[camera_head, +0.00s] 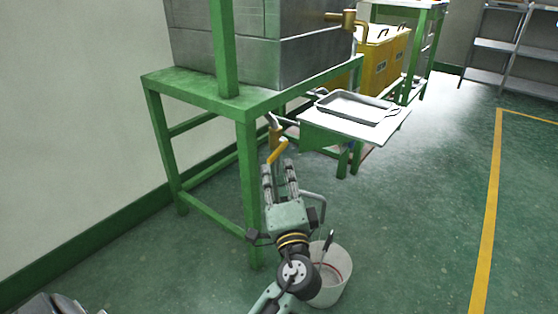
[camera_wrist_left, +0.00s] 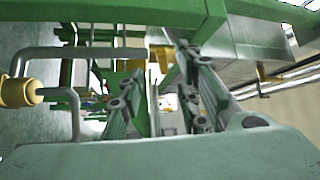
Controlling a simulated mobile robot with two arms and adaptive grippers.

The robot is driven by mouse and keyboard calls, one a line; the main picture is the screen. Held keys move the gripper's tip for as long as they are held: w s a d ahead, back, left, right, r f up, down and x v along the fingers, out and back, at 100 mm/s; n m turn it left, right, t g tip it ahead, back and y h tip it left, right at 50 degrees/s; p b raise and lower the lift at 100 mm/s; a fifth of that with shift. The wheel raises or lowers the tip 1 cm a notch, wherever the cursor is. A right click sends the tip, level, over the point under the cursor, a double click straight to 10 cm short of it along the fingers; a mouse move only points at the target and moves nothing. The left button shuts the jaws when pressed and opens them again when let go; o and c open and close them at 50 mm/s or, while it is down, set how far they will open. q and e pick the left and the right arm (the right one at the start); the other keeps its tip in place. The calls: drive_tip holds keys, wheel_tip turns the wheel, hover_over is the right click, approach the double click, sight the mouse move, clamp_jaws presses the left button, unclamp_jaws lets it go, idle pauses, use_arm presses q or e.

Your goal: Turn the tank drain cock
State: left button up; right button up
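The grey metal tank (camera_head: 265,50) stands on a green frame. Below the frame's edge, a yellow lever handle (camera_head: 278,151) hangs beside a grey pipe end; it looks like the drain cock. A brass fitting (camera_head: 343,19) also sticks out of the tank's right side. My left gripper (camera_head: 278,164) points up at the yellow lever, its two fingers apart and just below it. In the left wrist view, yellow parts (camera_wrist_left: 162,55) show beyond the gap between the open fingers (camera_wrist_left: 160,85). I cannot tell whether a finger touches the lever. My right gripper is not in view.
A green leg (camera_head: 250,190) of the frame is close left of my left gripper. A shelf with a metal tray (camera_head: 355,107) juts out at right. A white bucket (camera_head: 332,275) stands on the floor beside my left arm. The floor at right is clear.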

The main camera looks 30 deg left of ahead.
sight(275, 157)
use_arm(q)
drive_tip(key=b+x, duration=0.1)
drive_tip(key=x, duration=0.6)
drive_tip(key=shift+w+a+r, duration=0.2)
drive_tip(key=shift+w+a, duration=0.05)
drive_tip(key=shift+c, duration=0.2)
clamp_jaws()
